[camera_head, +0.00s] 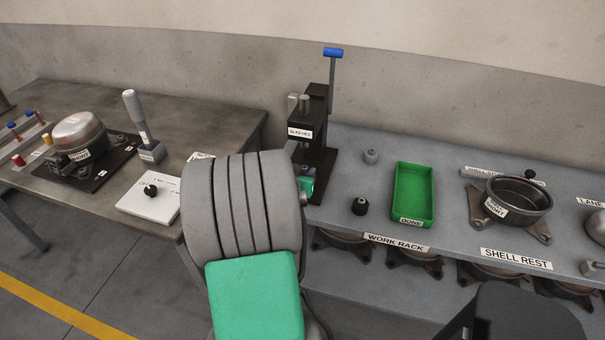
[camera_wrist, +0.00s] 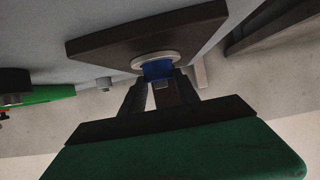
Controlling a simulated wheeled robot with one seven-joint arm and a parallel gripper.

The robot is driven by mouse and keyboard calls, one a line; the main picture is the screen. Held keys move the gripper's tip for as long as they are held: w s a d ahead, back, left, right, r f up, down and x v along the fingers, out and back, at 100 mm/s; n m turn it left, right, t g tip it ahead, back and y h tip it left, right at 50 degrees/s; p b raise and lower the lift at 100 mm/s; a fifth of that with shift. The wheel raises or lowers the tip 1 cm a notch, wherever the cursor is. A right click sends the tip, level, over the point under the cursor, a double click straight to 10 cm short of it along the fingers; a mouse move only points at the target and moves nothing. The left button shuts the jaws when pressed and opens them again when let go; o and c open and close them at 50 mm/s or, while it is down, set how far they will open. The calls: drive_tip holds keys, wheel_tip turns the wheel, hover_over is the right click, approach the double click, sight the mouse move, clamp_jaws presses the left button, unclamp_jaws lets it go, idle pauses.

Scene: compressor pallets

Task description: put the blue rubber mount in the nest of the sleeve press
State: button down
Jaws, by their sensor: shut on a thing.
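The sleeve press (camera_head: 318,128) is a dark upright frame with a blue-tipped lever and a "SLEEVES" label, on the grey bench. In the wrist view its dark base plate (camera_wrist: 95,45) carries a pale ring-shaped nest (camera_wrist: 138,60). The blue rubber mount (camera_wrist: 157,71) is between the fingertips of my gripper (camera_wrist: 160,82), which is shut on it. The mount is right at the ring and overlaps it in the picture; I cannot tell how deep it sits. In the head view my arm hides most of the gripper and the nest.
Right of the press stand a grey mount (camera_head: 371,156), a black mount (camera_head: 360,206) and a green DONE tray (camera_head: 428,195). A dark open shell (camera_head: 520,200) is further right. A brown table (camera_head: 200,110) with a compressor (camera_head: 80,135) is at left.

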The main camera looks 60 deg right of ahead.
drive_tip(key=shift+f, duration=0.25)
drive_tip(key=c, duration=0.9)
unclamp_jaws()
drive_tip(key=shift+r, duration=0.15)
drive_tip(key=shift+r+p, duration=0.3)
drive_tip(key=v, duration=1.2)
drive_tip(key=w+a+n+t+y, duration=0.1)
drive_tip(key=w+a+n+y, duration=0.3)
drive_tip(key=a, duration=0.5)
drive_tip(key=w+a+f+n+t+y, duration=0.1)
drive_tip(key=w+a+n+y, duration=0.15)
drive_tip(key=w+a, duration=0.45)
drive_tip(key=w+a+n+t+y, duration=0.1)
drive_tip(key=w+a+n+y, duration=0.25)
drive_tip(key=a, duration=0.65)
drive_tip(key=s+a+r+n+g+y, duration=0.1)
drive_tip(key=a+n, duration=0.5)
drive_tip(key=a, duration=0.6)
drive_tip(key=shift+s+r+g+y, duration=0.4)
drive_tip(key=shift+s+y, duration=0.4)
drive_tip(key=shift+s, duration=0.2)
